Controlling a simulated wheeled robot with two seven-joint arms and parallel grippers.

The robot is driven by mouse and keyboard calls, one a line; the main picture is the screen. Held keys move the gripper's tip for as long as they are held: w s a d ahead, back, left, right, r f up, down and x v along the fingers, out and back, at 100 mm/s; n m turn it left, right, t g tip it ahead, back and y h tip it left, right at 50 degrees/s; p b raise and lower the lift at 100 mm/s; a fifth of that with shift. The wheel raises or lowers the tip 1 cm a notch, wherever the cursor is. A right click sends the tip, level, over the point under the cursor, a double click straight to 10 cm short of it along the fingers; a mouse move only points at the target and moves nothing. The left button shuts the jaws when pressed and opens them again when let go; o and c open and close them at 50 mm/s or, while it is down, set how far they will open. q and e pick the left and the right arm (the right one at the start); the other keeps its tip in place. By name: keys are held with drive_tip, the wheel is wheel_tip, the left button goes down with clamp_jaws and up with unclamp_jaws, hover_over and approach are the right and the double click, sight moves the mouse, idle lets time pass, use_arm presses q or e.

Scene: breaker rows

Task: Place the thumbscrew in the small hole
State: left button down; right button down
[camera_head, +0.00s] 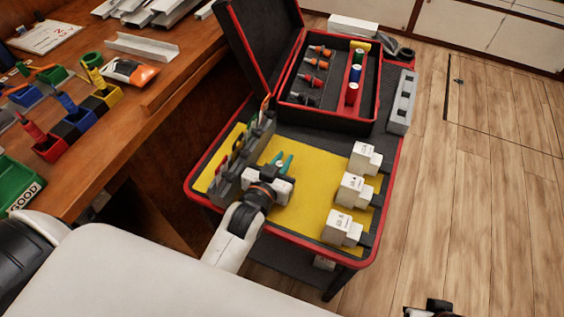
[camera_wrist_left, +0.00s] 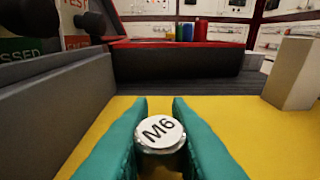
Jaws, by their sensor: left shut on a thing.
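My left gripper (camera_head: 281,160) is over the yellow mat of the cart, to the right of a long grey rack (camera_head: 229,178). In the left wrist view its teal fingers (camera_wrist_left: 160,130) are shut on the thumbscrew (camera_wrist_left: 160,135), a round silver-white head marked M6. The head faces the camera, and its shank is hidden. In the head view the thumbscrew is too small to make out. A grey block with several openings (camera_head: 406,93) stands at the cart's right edge. I cannot tell which opening is the small hole.
Three white breaker blocks (camera_head: 352,190) stand on the right of the yellow mat (camera_head: 308,205). An open black case with red trim (camera_head: 371,126) holds screwdrivers and coloured cylinders behind. A wooden bench (camera_head: 160,85) with coloured bins is at left. The mat's middle is clear.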

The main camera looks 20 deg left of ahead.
use_arm(q)
drive_tip(key=shift+r, duration=0.1)
drive_tip(key=c, duration=1.8)
unclamp_jaws()
drive_tip(key=o, duration=0.5)
drive_tip(key=shift+c, duration=0.2)
